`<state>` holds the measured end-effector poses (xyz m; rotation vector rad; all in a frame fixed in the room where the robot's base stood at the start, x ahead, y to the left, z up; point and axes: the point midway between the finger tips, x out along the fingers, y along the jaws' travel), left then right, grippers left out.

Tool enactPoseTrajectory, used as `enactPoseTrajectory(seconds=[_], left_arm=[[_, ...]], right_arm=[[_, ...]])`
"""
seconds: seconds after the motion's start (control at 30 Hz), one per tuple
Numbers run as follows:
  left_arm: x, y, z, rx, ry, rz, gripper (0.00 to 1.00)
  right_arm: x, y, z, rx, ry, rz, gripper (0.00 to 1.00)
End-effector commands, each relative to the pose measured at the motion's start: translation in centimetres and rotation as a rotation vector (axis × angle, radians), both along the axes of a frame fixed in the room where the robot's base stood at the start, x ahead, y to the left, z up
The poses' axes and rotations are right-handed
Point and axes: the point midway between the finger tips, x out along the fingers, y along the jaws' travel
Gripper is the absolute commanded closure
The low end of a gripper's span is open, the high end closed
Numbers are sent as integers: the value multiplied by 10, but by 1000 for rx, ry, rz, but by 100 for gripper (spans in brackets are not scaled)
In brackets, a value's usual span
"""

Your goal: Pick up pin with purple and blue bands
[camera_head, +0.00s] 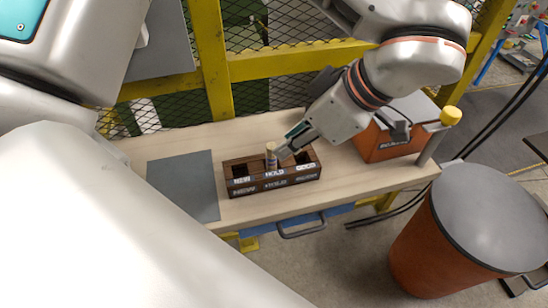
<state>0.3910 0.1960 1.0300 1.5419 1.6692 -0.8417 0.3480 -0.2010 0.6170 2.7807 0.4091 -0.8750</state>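A small light-wood pin (271,155) stands upright in the middle compartment, marked HOLD, of a dark wooden box (273,183). Darker bands show on it, but their colours are too small to tell for sure.
The box stands on a pale wooden bench (347,180). A grey mat (184,184) lies left of it. An orange box-shaped machine (385,143) stands at the right. A large drum (462,230) is on the floor front right. Yellow posts and mesh (213,60) close off the back.

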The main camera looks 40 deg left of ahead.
Motion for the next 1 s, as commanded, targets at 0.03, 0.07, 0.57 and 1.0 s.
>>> enactPoseTrajectory(seconds=[0.03, 0.07, 0.57, 1.0], left_arm=[[-1, 4, -5, 0, 3, -1, 76], [-1, 5, -7, 0, 1, 0, 76], [-7, 38, -52, -1, 1, 0, 76], [-7, 39, -53, -1, -1, -1, 98]], right_arm=[[0, 0, 0, 0, -1, 1, 66], [0, 0, 1, -1, -1, 0, 66], [5, -3, 0, -5, -7, -3, 66], [5, -3, 0, -5, -7, -4, 66]])
